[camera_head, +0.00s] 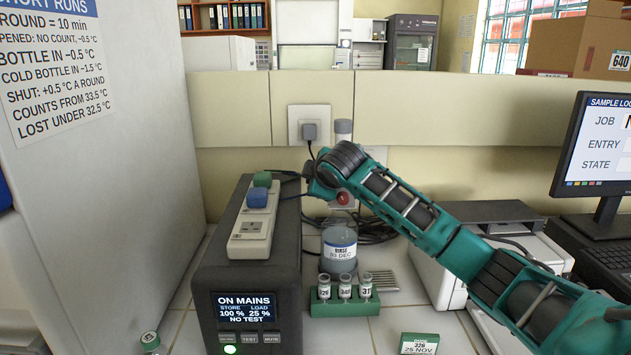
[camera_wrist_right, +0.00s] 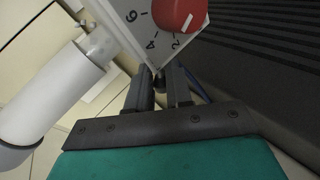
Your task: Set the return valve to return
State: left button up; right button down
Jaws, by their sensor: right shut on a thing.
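My right gripper (camera_wrist_right: 160,82) is shut on a small dark part (camera_wrist_right: 159,78) at the lower corner of a white dial panel (camera_wrist_right: 135,25). I cannot read a valve label or setting on that part. A red knob (camera_wrist_right: 178,12) with a white mark sits on the panel, among printed numbers 2, 4 and 6. In the head view the red knob (camera_head: 343,198) shows just below my right wrist, and my fingers are mostly hidden by the wrist. A rinse bottle (camera_head: 339,250) stands below it. My left gripper is not in view.
A dark power unit (camera_head: 212,268) with a socket strip (camera_head: 250,236) stands close left of my wrist. A green rack (camera_head: 345,306) of small vials is in front of the bottle. A white cylinder (camera_wrist_right: 55,90) is beside the panel. Cables (camera_head: 378,229) lie behind.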

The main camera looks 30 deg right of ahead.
jog(key=shift+s+d+r+m+t+y, duration=0.1)
jog(key=shift+d+r+m+t+y, duration=0.05)
jog(key=shift+m+t+y, duration=0.4)
dwell(0.4)
jog(key=c, duration=1.3)
grip_release()
jog(key=shift+r, duration=0.1)
jog(key=v, duration=1.3)
jog(key=shift+b, duration=0.3)
